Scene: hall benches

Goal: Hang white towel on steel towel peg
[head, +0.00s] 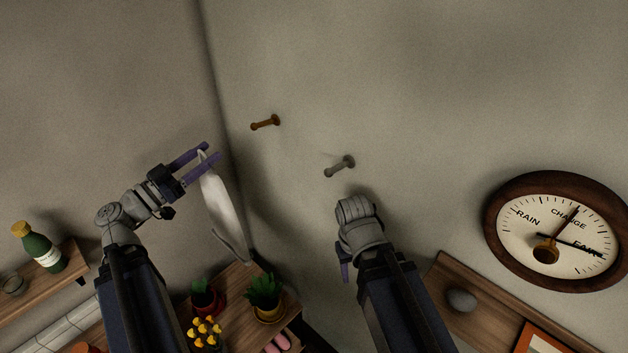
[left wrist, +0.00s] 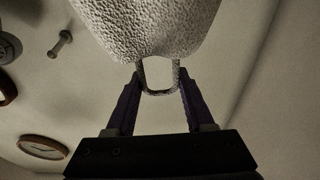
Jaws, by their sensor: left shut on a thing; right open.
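The white towel (head: 220,205) hangs from my left gripper (head: 211,156), well to the left of the steel towel peg (head: 338,167) and a little above its height in the head picture. In the left wrist view the towel (left wrist: 150,28) has a pale loop (left wrist: 159,92) at its end, and my left gripper (left wrist: 158,78) is shut on that loop. A peg (left wrist: 61,44), seemingly the steel one, stands clear of the towel there. My right gripper (head: 344,265) is below the steel peg, open, mostly hidden behind its own wrist.
A brown peg (head: 265,123) sticks out of the wall between the towel and the steel peg, higher up. A round barometer (head: 550,228) hangs at right. Potted plants (head: 267,288) stand on a shelf below; a green bottle (head: 41,249) is at left.

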